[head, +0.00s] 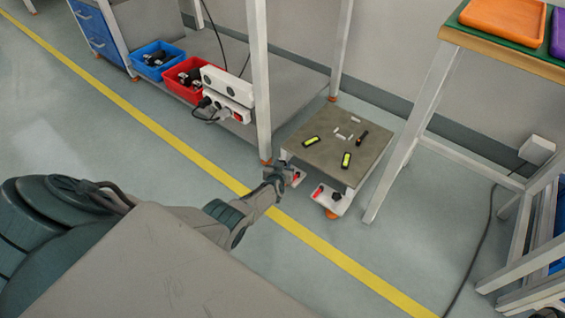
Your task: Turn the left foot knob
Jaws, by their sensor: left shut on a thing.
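A low stand (316,147) with a grey-brown top is right of centre. Its left foot is a small white bracket (300,175) with a red mark, at the stand's near left corner. My left gripper (282,176) reaches it from the left and is shut at this foot. The left foot knob is hidden between or behind the fingers. My right gripper is not in view.
Yellow-green and dark items and small white pieces lie on the stand's top. A white table leg (259,90) rises just left of the stand, and another bench leg (415,130) slants on its right. Blue (157,58) and red (186,78) bins sit on a shelf. The floor in front is clear.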

